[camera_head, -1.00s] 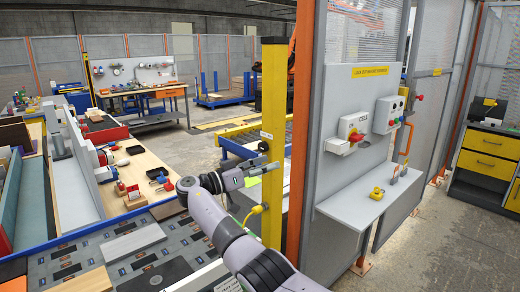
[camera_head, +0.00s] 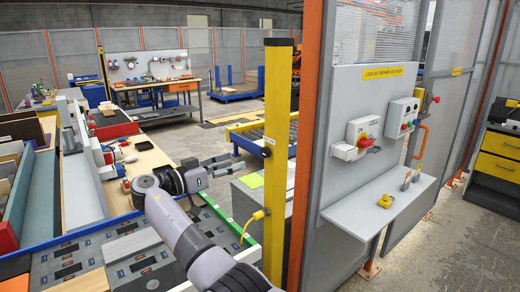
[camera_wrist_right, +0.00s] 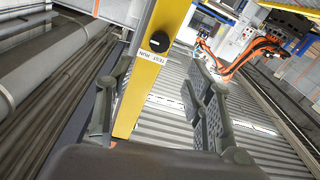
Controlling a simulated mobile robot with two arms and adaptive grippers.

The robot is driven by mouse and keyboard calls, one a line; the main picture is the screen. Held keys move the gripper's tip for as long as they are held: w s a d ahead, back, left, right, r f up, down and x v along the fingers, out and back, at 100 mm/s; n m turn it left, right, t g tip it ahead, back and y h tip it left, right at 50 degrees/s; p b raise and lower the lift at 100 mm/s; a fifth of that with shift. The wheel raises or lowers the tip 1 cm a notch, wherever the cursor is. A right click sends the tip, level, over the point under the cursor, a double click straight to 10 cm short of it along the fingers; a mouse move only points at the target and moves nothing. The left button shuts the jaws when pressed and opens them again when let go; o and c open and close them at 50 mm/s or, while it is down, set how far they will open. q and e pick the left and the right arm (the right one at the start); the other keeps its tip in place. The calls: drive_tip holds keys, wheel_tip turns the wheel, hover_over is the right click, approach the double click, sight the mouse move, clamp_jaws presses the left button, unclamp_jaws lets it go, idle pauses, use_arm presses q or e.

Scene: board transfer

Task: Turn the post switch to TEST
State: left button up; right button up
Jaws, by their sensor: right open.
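The yellow post (camera_head: 279,190) stands upright in the middle of the head view. I cannot tell which way the knob points. My right gripper (camera_head: 232,163) is open and empty, left of the post and apart from the knob. In the wrist view its fingers (camera_wrist_right: 160,85) stand on either side of the post. My left gripper is not in view.
A grey shelf (camera_head: 375,218) juts out below. A cluttered workbench (camera_head: 150,160) lies left.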

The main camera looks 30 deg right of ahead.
sight(263, 154)
drive_tip(key=d+p, duration=0.1)
drive_tip(key=d, duration=0.2)
drive_tip(key=d+p, duration=0.1)
drive_tip(key=d, duration=0.2)
drive_tip(key=w+d+p, duration=0.1)
drive_tip(key=d, duration=0.2)
drive_tip(key=shift+d+r, duration=0.1)
drive_tip(key=shift+d, duration=0.3)
drive_tip(key=shift+w+d+p, duration=0.1)
drive_tip(key=shift+d+p, duration=0.2)
drive_tip(key=shift+d, duration=0.2)
drive_tip(key=shift+c, duration=0.6)
clamp_jaws()
